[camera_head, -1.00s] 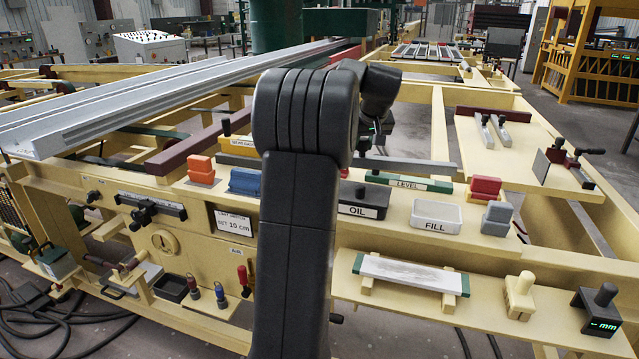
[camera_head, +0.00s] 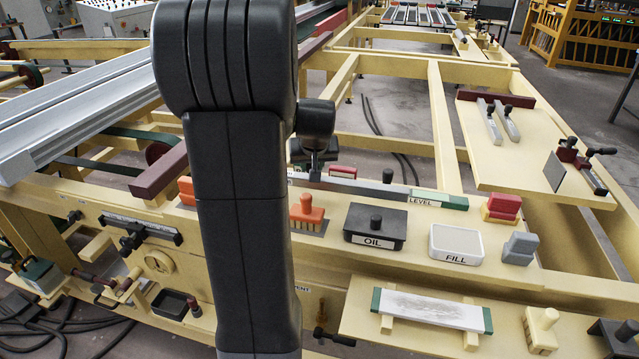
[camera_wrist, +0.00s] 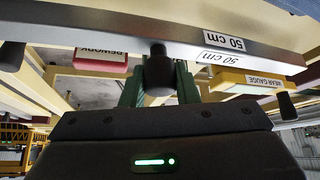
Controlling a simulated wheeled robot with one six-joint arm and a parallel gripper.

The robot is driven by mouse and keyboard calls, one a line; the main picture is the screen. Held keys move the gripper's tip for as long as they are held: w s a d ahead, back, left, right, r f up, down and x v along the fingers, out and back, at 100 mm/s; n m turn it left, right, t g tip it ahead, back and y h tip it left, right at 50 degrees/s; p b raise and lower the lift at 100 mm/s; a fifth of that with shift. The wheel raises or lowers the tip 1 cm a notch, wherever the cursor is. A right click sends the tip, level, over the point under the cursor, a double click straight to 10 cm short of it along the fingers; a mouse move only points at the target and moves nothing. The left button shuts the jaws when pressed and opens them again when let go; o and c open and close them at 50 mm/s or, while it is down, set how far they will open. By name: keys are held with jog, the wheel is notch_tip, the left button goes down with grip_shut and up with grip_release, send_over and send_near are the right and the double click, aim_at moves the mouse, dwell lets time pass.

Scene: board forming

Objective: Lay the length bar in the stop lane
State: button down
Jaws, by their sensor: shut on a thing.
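The length bar is a long grey metal bar (camera_wrist: 120,42) marked "50 cm", with a dark knob (camera_wrist: 157,72) on it. It runs across the top of the wrist view. My gripper (camera_wrist: 158,88) is shut on this knob, its green fingers on either side. In the head view a grey bar (camera_head: 355,186), which looks like the same one, shows to the right of my arm, near the green "LEVEL" piece. My arm hides its left part and most of the gripper. I cannot pick out a marked stop lane for certain.
On the cream bench stand an orange brush (camera_head: 307,213), a black OIL box (camera_head: 375,240) and a white FILL tray (camera_head: 455,258). A side shelf (camera_head: 480,160) carries a maroon block (camera_head: 495,99) and two grey pieces. The wrist view shows a yellow wear gauge (camera_wrist: 245,82).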

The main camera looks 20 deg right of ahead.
jog(key=shift+f, duration=2.55)
jog(key=shift+f, duration=0.2)
jog(key=c, duration=1.1)
grip_release()
